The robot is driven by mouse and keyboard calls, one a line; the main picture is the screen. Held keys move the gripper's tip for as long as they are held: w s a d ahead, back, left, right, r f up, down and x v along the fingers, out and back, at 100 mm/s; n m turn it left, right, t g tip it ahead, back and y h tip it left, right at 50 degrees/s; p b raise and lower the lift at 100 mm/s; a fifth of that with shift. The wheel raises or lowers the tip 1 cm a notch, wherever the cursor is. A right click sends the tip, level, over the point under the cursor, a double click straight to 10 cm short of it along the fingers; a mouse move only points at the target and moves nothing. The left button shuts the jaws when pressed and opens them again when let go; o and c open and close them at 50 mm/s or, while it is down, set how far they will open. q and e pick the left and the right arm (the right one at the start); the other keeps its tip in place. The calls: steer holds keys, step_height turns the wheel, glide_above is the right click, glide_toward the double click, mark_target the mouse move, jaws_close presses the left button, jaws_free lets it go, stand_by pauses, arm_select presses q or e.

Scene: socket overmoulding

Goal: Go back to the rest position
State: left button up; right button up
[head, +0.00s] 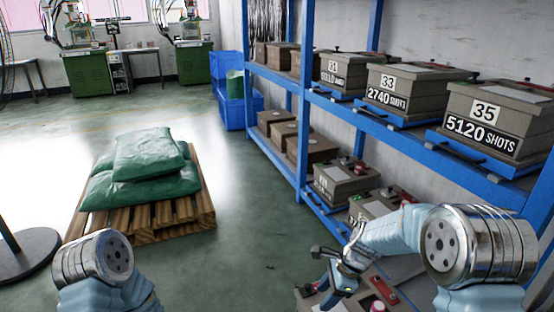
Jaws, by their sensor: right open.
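My right gripper (328,270) is at the lower middle right, beside the lower level of the blue shelf rack (302,120). It is open, and I see nothing between its fingers. It hangs just above and in front of a box with a red part at the bottom edge; whether they touch I cannot tell. My right arm comes in from the lower right. Of my left arm only a joint shows at the lower left; the left gripper is out of view.
Boxes marked 33 (392,83) and 35 (486,113) stand on the rack's upper shelf, more boxes below. A wooden pallet (150,222) with green sacks (150,155) is at left. A dark round base (28,254) stands far left. Open floor (240,210) lies between pallet and rack.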

steer(key=s+f+n, duration=0.1)
steer(key=f, duration=0.1)
steer(key=s+f+n, duration=0.1)
steer(key=s+f, duration=0.1)
steer(key=f, duration=0.1)
steer(key=s+d+f+n+h, duration=0.1)
steer(key=f, duration=0.2)
steer(key=shift+s+d+f, duration=0.1)
steer(key=shift+s+f, duration=0.05)
steer(key=shift+s, duration=0.25)
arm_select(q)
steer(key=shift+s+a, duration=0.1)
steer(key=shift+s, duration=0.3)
arm_select(e)
steer(key=s+a+f+n, duration=0.2)
steer(key=s+f+n, duration=0.3)
steer(key=s, duration=0.3)
steer(key=s+a+f+n, duration=0.1)
steer(key=s+f+n, duration=0.5)
steer(key=s+n, duration=0.2)
steer(key=shift+s+a+f+t+y, duration=0.2)
steer(key=shift+s+a+t+y, duration=0.1)
steer(key=shift+s+a, duration=0.05)
stand_by(0.6)
